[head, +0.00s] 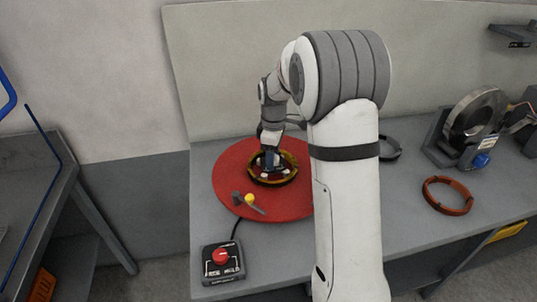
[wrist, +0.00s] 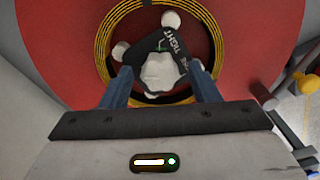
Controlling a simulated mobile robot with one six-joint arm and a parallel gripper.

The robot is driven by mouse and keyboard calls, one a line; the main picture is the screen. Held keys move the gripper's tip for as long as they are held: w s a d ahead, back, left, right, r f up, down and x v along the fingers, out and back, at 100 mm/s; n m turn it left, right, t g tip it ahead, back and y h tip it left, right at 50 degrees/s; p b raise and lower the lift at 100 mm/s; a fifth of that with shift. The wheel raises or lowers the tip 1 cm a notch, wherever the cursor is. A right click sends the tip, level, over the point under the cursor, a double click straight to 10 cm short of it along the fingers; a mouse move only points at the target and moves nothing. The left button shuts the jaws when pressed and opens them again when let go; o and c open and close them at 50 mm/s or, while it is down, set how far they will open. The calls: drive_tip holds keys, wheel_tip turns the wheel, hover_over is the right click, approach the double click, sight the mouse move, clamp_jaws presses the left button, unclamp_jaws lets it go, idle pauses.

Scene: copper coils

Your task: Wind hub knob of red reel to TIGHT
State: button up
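The red reel (head: 230,180) is a wide red disc lying on the bench, with a yellow-and-black coil (head: 288,178) around its hub. In the wrist view the red disc (wrist: 70,40) surrounds the coil (wrist: 102,45). The pale hub knob (wrist: 160,75) is in the middle, with a small green mark at its far edge. A dark plate behind it carries the word TIGHT (wrist: 173,42) and a partly hidden second word to the right. My gripper (wrist: 160,78) is open, with its blue fingers on either side of the knob and gaps visible. In the head view my gripper (head: 270,160) is down at the hub.
A yellow-knobbed lever (head: 249,199) stands at the reel's near side. A red-button box (head: 221,262) sits at the bench's front left. An orange-brown coil (head: 447,195) and a metal-wheeled machine (head: 475,125) are at right. My arm hides the bench's middle.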

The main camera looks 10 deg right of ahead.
drive_tip(key=c, duration=0.9)
drive_tip(key=shift+a, duration=0.45)
drive_tip(key=shift+c, duration=0.2)
drive_tip(key=shift+d, duration=0.45)
drive_tip(key=o, duration=0.8)
drive_tip(key=shift+s+d, duration=0.1)
drive_tip(key=shift+d, duration=0.05)
drive_tip(key=shift+o, duration=1)
drive_tip(key=shift+r, duration=0.1)
